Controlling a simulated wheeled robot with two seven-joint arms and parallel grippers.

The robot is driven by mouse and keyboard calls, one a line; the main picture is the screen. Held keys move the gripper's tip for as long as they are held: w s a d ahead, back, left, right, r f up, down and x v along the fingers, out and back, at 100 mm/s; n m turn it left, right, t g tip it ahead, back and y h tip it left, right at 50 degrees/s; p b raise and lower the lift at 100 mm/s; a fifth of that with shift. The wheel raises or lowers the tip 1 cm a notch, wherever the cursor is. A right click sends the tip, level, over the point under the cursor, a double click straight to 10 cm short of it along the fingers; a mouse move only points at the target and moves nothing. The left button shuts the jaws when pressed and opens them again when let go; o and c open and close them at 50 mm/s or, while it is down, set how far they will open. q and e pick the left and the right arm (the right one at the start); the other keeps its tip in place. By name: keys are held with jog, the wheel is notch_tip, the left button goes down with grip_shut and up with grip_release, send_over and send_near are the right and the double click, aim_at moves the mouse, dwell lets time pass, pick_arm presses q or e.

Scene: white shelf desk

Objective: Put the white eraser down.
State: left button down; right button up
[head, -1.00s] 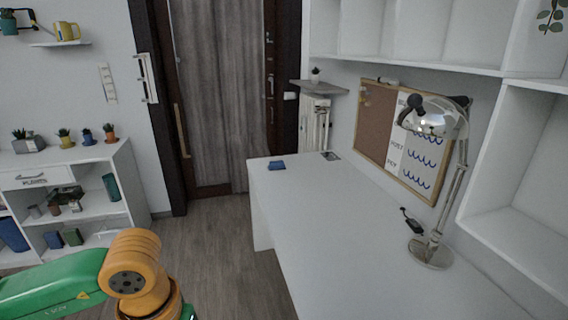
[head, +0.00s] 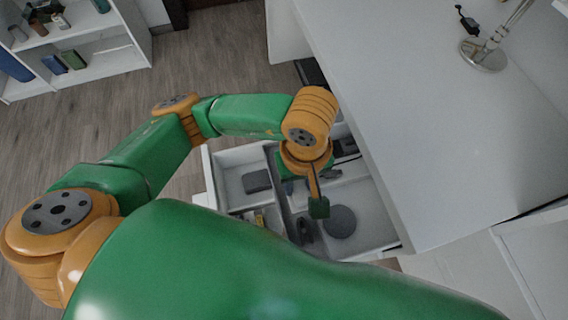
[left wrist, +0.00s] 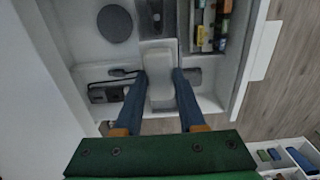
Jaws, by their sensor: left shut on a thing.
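The white eraser (left wrist: 159,92) shows in the left wrist view as a pale rounded block between two blue fingers. My left gripper (left wrist: 160,77) is shut on it, with a fingertip along each side. In the left wrist view the drawer's compartments lie beyond the eraser. I cannot tell whether the eraser touches the drawer's floor. My right gripper is not in view.
The drawer holds a dark round disc (head: 340,222), a dark flat block (head: 257,181) and several small items. Dividers separate them. The white desk top (head: 430,130) beside it is mostly clear, with a metal lamp (head: 484,54). A white shelf (head: 100,72) stands at the far left.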

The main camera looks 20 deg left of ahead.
pick_arm(q)
jog(key=w+a+f, duration=0.2)
jog(key=w+f, duration=0.1)
jog(key=w+a+f, duration=0.2)
jog(key=w+f, duration=0.1)
jog(key=w+a+f, duration=0.2)
jog(key=w+f, duration=0.1)
jog(key=shift+a+b, duration=0.1)
jog(key=shift+b, duration=0.25)
jog(key=shift+f, duration=1.3)
jog(key=shift+f, duration=0.2)
jog(key=c, duration=0.5)
grip_release()
jog(key=shift+r, duration=0.1)
